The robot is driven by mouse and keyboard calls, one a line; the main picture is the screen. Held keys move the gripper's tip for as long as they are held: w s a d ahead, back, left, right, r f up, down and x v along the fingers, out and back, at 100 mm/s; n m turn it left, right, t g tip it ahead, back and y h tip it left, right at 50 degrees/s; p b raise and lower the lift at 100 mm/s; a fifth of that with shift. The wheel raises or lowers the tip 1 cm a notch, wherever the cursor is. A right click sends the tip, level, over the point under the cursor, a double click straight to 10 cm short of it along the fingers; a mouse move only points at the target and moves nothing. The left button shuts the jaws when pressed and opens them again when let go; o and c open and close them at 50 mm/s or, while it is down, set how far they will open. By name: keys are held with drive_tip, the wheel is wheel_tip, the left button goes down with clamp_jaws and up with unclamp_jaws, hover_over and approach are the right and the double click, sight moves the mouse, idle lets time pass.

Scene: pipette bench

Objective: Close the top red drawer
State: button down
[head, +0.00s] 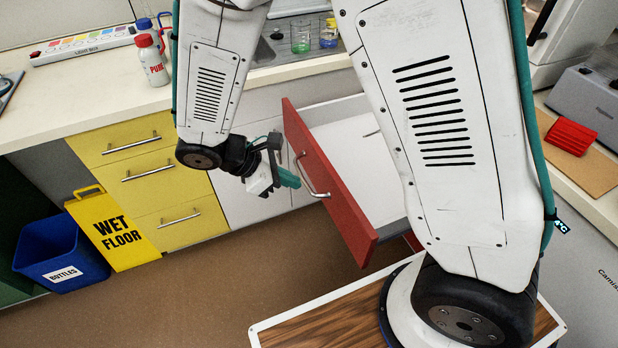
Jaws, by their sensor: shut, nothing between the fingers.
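The top red drawer (328,186) is pulled well out from under the counter. Its red front carries a silver bar handle (313,177), and its white inside shows bare where it is visible. My arm hides the drawer's right part. My gripper (294,181) is shut and empty. Its green-tipped fingers point at the outer face of the red front, close to the handle. I cannot tell whether they touch it.
Yellow drawers (137,172) stand shut at the left. A yellow wet floor sign (113,230) and a blue bin (60,253) stand on the floor before them. The counter (90,98) holds bottles and beakers. Brown floor (215,290) is clear in front of the cabinets.

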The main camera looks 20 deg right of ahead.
drive_tip(key=w+d+f, duration=0.1)
drive_tip(key=d+f, duration=0.1)
drive_tip(key=w+d+f+n, duration=0.1)
drive_tip(key=d+f, duration=0.1)
drive_tip(key=f, duration=0.1)
drive_tip(key=w+d+f+n+t, duration=0.1)
drive_tip(key=d+f, duration=0.1)
drive_tip(key=shift+w+d+f, duration=0.15)
drive_tip(key=shift+d, duration=0.2)
